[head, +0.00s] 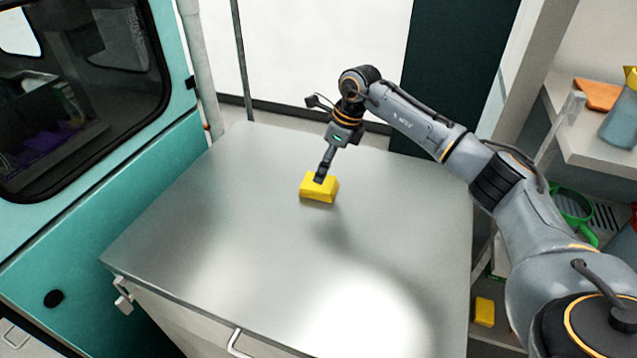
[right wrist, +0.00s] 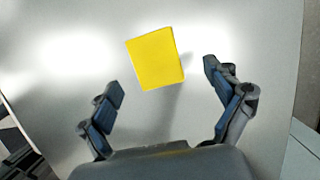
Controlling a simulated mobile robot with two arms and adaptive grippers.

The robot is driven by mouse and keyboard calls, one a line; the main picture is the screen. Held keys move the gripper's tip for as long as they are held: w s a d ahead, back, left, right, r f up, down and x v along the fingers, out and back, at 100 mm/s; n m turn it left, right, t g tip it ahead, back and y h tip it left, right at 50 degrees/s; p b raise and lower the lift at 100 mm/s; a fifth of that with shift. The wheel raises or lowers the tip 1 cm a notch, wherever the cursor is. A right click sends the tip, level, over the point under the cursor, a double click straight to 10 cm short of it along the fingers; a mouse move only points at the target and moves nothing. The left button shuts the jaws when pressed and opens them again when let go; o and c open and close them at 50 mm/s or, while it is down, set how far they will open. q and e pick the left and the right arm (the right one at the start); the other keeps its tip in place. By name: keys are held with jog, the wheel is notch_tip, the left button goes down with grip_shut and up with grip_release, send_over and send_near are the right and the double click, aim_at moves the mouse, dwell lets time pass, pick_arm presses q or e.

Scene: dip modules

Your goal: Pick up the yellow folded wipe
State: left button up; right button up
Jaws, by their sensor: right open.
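The yellow folded wipe (head: 317,188) lies on the grey metal table top (head: 240,230), toward its far middle. My right gripper (head: 321,178) is over the wipe in the head view, pointing down, and hides a small part of it. In the right wrist view the wipe (right wrist: 155,58) lies slightly tilted, beyond and between the two fingertips of my right gripper (right wrist: 160,80). The fingers are spread wide, with clear space on both sides of the wipe. The gripper is open and empty. My left gripper is not in view.
A teal cabinet with a dark window (head: 90,90) stands at the left. Shelves at the right hold a grey-blue jug (head: 622,118), an orange board (head: 598,95) and a green item (head: 575,208). Another yellow block (head: 484,311) lies low at the right. The rest of the table top is clear.

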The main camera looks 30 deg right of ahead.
aim_at(319, 187)
jog(key=shift+s+a+f+p, duration=0.1)
jog(key=shift+a+f+p, duration=0.1)
jog(key=shift+f+p, duration=0.4)
jog(key=shift+s+a+f+p, duration=0.1)
jog(key=shift+a+f+p, duration=0.05)
jog(key=shift+f+p, duration=0.45)
jog(key=x, duration=0.2)
jog(key=shift+w+f, duration=0.1)
jog(key=shift+f, duration=0.25)
jog(key=c, duration=0.9)
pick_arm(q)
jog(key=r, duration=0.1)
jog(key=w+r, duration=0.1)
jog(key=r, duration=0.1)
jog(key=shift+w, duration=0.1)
pick_arm(e)
jog(key=shift+c, duration=0.6)
